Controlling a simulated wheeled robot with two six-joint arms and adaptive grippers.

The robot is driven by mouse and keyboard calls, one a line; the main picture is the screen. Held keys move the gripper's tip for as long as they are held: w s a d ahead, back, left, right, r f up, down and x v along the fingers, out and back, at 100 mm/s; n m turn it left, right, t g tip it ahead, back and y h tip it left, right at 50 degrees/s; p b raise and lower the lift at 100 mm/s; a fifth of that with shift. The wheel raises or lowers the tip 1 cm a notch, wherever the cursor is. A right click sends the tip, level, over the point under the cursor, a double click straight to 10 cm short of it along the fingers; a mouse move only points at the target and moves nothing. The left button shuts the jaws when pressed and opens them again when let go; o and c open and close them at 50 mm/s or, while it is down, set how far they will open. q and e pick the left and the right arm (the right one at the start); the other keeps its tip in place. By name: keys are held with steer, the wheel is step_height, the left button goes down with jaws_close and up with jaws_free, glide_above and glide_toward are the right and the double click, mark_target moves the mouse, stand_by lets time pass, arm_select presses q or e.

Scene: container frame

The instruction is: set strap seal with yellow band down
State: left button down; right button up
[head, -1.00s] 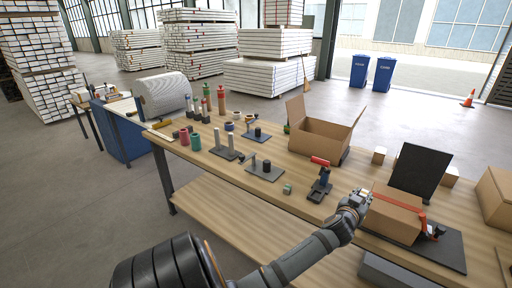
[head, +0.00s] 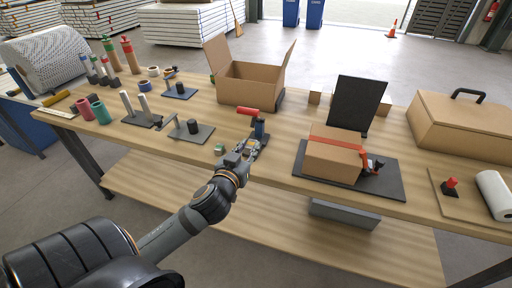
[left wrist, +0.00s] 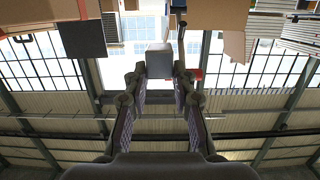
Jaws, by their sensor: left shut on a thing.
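My left gripper (head: 242,154) is over the front part of the table, just in front of the red-handled tool (head: 249,112). It is shut on a small light grey block, the strap seal (left wrist: 159,62), which shows between the fingertips in the left wrist view. In the head view the fingers mostly hide the seal; a little yellow shows at the fingertips. I cannot tell whether the seal touches the table. A similar small block with green (head: 220,149) stands on the table just left of the gripper. My right gripper is not in view.
A carton with a red strap (head: 332,160) lies on a dark mat (head: 385,186) to the right. An open carton (head: 248,92) stands behind. Dark stands (head: 193,133), spools (head: 101,112) and bottles are at the left. Bare wood lies between gripper and mat.

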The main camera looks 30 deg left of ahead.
arm_select(q)
steer(key=shift+w+a+f, duration=0.1)
steer(key=shift+w+a, duration=0.35)
steer(key=shift+a, duration=0.05)
steer(key=w+a+f, duration=0.1)
steer(key=w+f, duration=0.1)
steer(key=w, duration=0.1)
steer(key=w+a+f, duration=0.4)
steer(key=w, duration=0.1)
steer(key=shift+w+f, duration=0.35)
steer(key=shift+f, duration=0.05)
steer(key=shift+w+a+f, duration=0.35)
steer(key=shift+w+f, duration=0.25)
steer(key=shift+f, duration=0.25)
steer(key=shift+w+a+f, duration=0.15)
steer(key=shift+f, duration=0.05)
step_height(320, 180, down, 3)
steer(key=shift+w+f, duration=0.15)
steer(key=shift+f, duration=0.15)
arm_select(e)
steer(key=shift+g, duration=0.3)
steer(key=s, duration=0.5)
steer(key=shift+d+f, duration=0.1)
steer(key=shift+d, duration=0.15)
